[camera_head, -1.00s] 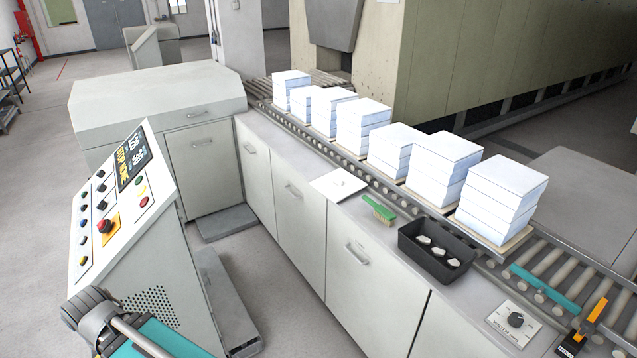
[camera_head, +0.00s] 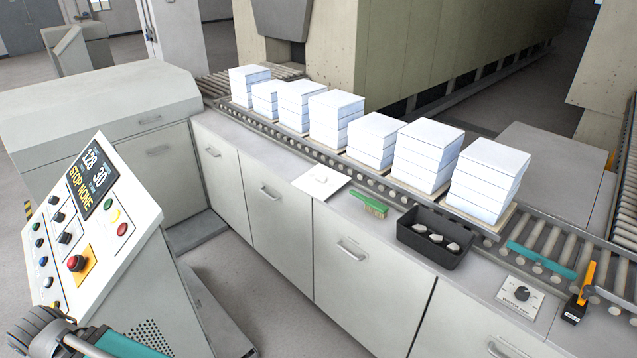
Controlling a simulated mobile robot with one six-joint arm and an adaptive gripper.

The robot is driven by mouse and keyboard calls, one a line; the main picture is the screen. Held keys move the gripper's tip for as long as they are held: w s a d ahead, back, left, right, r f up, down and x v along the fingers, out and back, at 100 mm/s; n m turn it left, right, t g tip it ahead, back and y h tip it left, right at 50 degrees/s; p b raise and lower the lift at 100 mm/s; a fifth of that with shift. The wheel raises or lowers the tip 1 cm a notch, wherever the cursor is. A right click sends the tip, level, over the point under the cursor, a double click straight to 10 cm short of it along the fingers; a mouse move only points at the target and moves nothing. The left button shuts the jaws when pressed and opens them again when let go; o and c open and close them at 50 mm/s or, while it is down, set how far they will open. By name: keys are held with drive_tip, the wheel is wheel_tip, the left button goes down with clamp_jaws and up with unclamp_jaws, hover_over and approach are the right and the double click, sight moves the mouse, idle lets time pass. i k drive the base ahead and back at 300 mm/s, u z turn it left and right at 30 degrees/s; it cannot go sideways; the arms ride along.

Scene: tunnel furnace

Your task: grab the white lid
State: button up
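Part of my arm, grey and teal, shows at the bottom left, well apart from the lid. My gripper's fingers are not in view, and nothing of mine touches the lid.
A green brush (camera_head: 370,205) and a black bin (camera_head: 432,240) holding white pieces stand right of the lid. Stacked white blocks (camera_head: 427,157) line the roller conveyor behind. A control panel (camera_head: 92,228) stands front left.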

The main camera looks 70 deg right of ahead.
sight(321, 182)
drive_tip(key=z, duration=0.7)
drive_tip(key=i, duration=0.1)
drive_tip(key=z, duration=2.55)
drive_tip(key=i, duration=1)
